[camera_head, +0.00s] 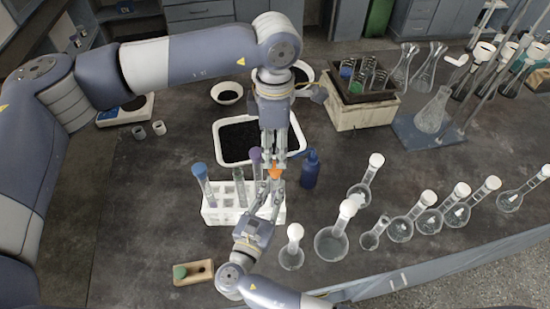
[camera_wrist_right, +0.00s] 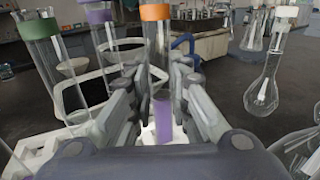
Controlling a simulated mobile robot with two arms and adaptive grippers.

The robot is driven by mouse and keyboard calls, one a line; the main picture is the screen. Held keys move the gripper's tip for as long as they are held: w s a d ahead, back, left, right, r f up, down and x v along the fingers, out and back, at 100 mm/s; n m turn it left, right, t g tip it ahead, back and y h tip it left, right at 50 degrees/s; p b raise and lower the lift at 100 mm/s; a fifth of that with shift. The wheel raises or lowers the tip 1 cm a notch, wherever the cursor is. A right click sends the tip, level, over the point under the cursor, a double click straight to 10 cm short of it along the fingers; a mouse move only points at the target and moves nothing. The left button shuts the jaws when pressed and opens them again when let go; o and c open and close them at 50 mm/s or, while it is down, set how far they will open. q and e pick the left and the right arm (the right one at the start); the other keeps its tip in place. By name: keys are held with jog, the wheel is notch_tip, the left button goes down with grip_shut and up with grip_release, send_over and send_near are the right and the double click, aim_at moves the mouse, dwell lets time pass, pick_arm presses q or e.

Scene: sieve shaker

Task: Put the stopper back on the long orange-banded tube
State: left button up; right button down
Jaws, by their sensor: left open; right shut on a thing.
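The long tube with orange at its top (camera_wrist_right: 155,38) stands upright between the fingers of my right gripper (camera_wrist_right: 158,80), which is shut on it below the orange part. In the head view, the orange top (camera_head: 275,173) lies between my two grippers. I cannot tell stopper from band there. My left gripper (camera_head: 273,161) is open, with its fingertips close above or around the orange top. My right gripper also shows in the head view (camera_head: 270,192). A purple piece (camera_wrist_right: 163,120) shows between the right fingers; its nature is unclear. The tube's foot is hidden.
The white rack (camera_head: 213,217) holds a blue-topped tube (camera_head: 199,171), a green-banded tube (camera_wrist_right: 37,30) and a purple-topped tube (camera_head: 256,156). A wooden holder (camera_head: 206,279) with a green stopper (camera_head: 180,271) lies in front. A blue bottle (camera_head: 310,170) and several flasks (camera_head: 331,243) stand right.

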pick_arm(q)
jog(key=shift+r, duration=2.3)
pick_arm(e)
jog(key=c, duration=1.4)
grip_release()
jog(key=v, duration=1.2)
